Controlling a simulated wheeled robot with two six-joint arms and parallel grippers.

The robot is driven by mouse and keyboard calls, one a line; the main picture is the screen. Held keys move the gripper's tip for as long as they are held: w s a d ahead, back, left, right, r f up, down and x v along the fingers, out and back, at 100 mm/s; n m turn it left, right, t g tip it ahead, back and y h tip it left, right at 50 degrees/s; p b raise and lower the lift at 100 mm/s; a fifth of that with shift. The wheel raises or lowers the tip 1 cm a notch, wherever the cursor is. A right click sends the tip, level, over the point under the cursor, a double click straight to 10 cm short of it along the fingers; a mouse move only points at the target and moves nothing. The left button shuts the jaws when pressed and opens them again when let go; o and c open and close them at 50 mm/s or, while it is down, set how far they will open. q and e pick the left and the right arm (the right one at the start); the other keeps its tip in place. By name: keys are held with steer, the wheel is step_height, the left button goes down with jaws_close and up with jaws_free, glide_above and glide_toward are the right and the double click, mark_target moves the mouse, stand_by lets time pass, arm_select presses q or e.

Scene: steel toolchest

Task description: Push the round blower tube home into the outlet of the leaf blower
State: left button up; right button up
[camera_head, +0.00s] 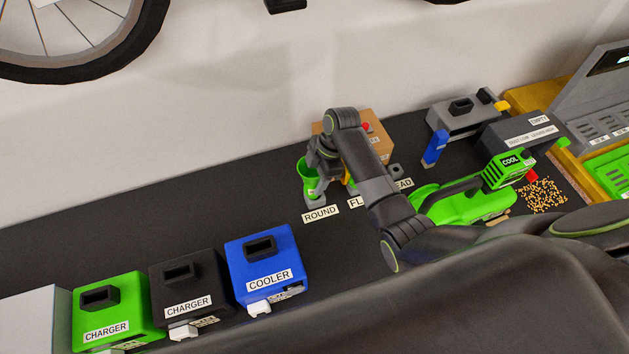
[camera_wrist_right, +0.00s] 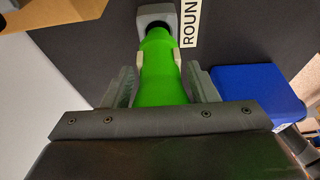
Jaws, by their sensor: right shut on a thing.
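The green round tube (camera_head: 305,172) stands at the ROUND label, with its lower end at a grey holder (camera_head: 313,198). My right gripper (camera_head: 318,172) is shut on the tube from above. In the right wrist view the tube (camera_wrist_right: 160,75) lies between the two fingers of my gripper (camera_wrist_right: 160,78), and its far end meets the grey holder (camera_wrist_right: 157,17); whether it is seated there I cannot tell. The green leaf blower (camera_head: 452,205) lies to the right on the bench, partly behind my arm. Its outlet is not clearly visible. My left gripper is not in view.
A cardboard box (camera_head: 378,138) stands just behind my gripper. The blue cooler (camera_head: 262,262) and two chargers stand at the front left. A grey unit (camera_head: 462,115) and scattered pellets (camera_head: 543,195) are at the right. The dark bench is clear at the left rear.

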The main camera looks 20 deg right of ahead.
steer(key=shift+r+p, duration=0.45)
steer(key=shift+r, duration=0.2)
steer(key=shift+d, duration=0.1)
steer(key=shift+d, duration=0.3)
steer(key=shift+p, duration=0.5)
steer(key=shift+f+b, duration=1.4)
steer(key=shift+f, duration=0.65)
stand_by(0.6)
steer(key=o, duration=1.3)
steer(key=shift+c, duration=0.2)
